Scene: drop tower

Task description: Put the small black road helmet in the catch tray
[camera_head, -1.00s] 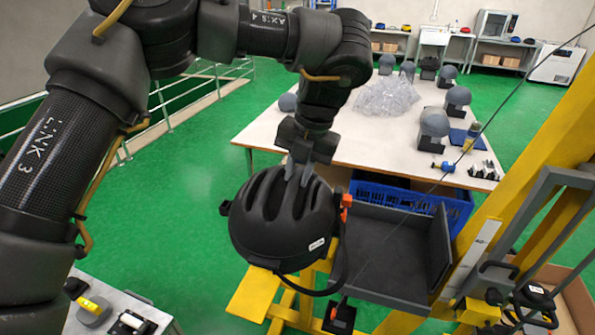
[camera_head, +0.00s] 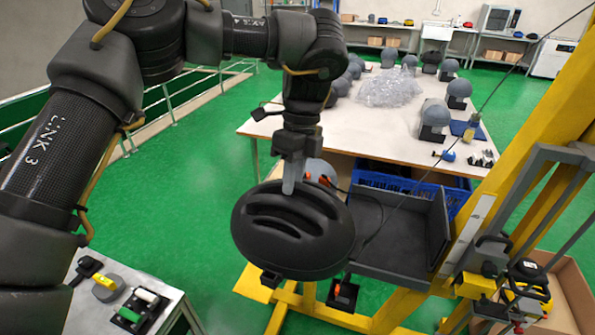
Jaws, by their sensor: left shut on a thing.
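The black road helmet (camera_head: 290,240) hangs in the air from my left gripper (camera_head: 292,180), which is shut on its top at the vents. The helmet is tilted, with its long vents facing me. The dark grey catch tray (camera_head: 398,238) is just right of the helmet, at the foot of the yellow tower. The helmet hides the tray's left edge, and I cannot tell whether they touch. The tray's visible floor is empty. My right gripper does not show.
The yellow drop tower (camera_head: 535,140) with its carriage stands on the right. A white table (camera_head: 330,130) with grey headforms and a clear plastic heap is behind the tray. A blue crate (camera_head: 375,180) sits under its edge. A small bench (camera_head: 150,283) is at lower left.

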